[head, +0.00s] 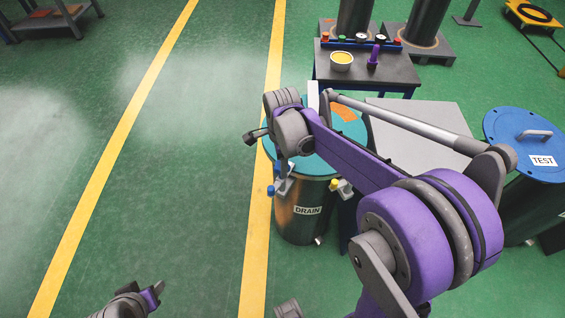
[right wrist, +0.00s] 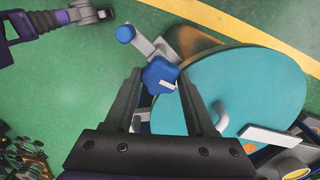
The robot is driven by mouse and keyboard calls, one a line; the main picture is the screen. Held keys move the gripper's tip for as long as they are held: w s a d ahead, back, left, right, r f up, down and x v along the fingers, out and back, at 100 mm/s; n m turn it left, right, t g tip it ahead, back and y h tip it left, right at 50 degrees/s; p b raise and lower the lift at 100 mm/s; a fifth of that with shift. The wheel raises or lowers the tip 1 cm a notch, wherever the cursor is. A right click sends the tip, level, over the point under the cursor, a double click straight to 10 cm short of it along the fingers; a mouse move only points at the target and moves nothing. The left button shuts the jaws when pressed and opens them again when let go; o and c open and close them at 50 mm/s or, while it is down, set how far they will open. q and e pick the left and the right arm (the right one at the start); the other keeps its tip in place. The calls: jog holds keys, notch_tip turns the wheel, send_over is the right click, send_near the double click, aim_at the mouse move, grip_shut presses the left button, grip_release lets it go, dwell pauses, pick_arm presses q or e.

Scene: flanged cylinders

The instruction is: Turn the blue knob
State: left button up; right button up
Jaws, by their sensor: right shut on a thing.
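The blue knob (right wrist: 158,74) is a lobed cap with a white mark, at the edge of the teal-lidded drum marked DRAIN. In the right wrist view it sits between the fingertips of my right gripper (right wrist: 160,80), which is shut on it. In the head view my right wrist covers most of the knob and the fingers. My left gripper (head: 153,292) is at the lower left of the head view, away from the drum; its finger gap is unclear. It also shows at the top left of the right wrist view (right wrist: 90,12).
The DRAIN drum (head: 300,222) has a blue-tipped fitting (head: 270,191) and a yellow-tipped one (head: 335,185). A blue-lidded TEST drum (head: 520,128) stands at right. A small table (head: 390,72) holds a cup and purple object behind.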

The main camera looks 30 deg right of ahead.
jog(key=shift+m, duration=0.9)
jog(key=o, duration=0.9)
jog(key=shift+m, duration=0.5)
jog(key=o, duration=0.4)
jog(key=shift+c, duration=0.2)
jog(key=shift+r+p, duration=1.7)
jog(key=shift+r, duration=1.35)
pick_arm(q)
jog(key=r, duration=0.1)
jog(key=w+r, duration=0.1)
jog(key=r, duration=0.2)
jog(key=shift+w+r, duration=0.15)
jog(key=shift+w, duration=0.1)
jog(key=shift+s, duration=0.1)
